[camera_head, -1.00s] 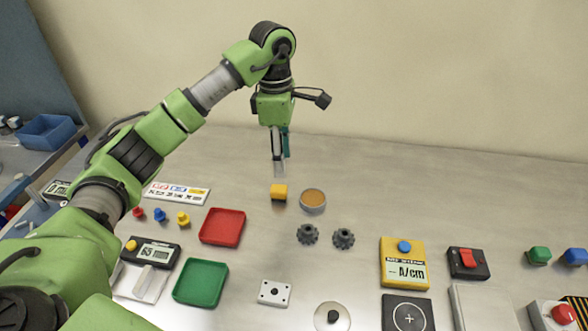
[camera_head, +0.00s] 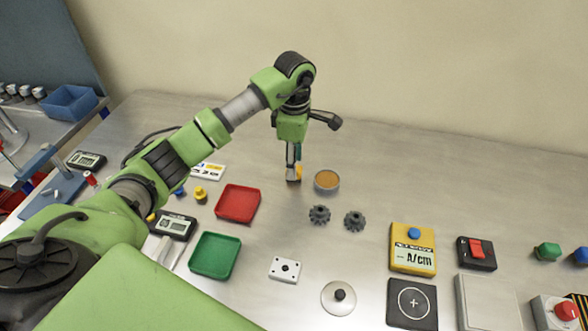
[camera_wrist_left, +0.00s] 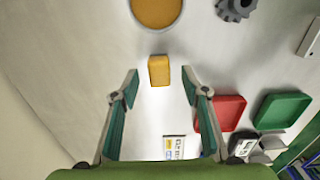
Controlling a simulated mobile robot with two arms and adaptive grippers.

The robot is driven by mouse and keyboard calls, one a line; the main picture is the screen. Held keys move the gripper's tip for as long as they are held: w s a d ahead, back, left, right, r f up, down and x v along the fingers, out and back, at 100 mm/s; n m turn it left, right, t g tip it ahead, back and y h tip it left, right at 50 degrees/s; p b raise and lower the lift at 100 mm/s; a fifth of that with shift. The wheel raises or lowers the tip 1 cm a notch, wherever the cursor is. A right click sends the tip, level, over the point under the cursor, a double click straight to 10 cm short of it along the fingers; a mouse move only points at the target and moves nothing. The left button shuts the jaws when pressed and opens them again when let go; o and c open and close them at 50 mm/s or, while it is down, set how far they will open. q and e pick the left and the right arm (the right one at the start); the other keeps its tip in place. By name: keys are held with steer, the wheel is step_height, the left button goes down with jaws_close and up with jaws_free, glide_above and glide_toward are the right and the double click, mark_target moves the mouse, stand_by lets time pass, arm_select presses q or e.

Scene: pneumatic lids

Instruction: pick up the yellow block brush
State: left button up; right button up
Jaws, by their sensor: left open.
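The yellow block brush (camera_head: 299,171) stands on the metal table, partly hidden behind my left gripper (camera_head: 293,176) in the head view. In the left wrist view the brush (camera_wrist_left: 159,70) shows whole, a small yellow-orange block. My left gripper, also in the wrist view (camera_wrist_left: 160,82), is open and empty, with its two teal-padded fingers on either side of the brush's line. The brush lies centred, level with or just beyond the fingertips, with a gap to each finger. How high the fingertips are above the table is hard to tell. My right gripper is not in view.
A round tin with an orange-brown top (camera_head: 327,181) stands close to the right of the brush. Two dark gears (camera_head: 319,215) (camera_head: 354,221) lie nearer. A red tray (camera_head: 238,203) and a green tray (camera_head: 215,256) lie to the front left. The table behind the brush is clear.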

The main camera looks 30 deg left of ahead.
arm_select(q)
steer(key=shift+a+f, duration=0.1)
steer(key=shift+f, duration=1.35)
jaws_close()
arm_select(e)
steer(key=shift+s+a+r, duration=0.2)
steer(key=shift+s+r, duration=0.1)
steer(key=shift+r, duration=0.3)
arm_select(q)
steer(key=shift+w+r, duration=0.1)
steer(key=shift+r, duration=0.45)
steer(key=s+d+r+b, duration=0.4)
steer(key=s+d+r, duration=0.3)
steer(key=s+r, duration=0.4)
steer(key=shift+s+d+r, duration=0.35)
steer(key=shift+s+r, duration=0.05)
steer(key=shift+r, duration=0.05)
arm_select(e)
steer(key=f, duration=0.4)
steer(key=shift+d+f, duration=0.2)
arm_select(q)
steer(key=c, duration=1.1)
jaws_free()
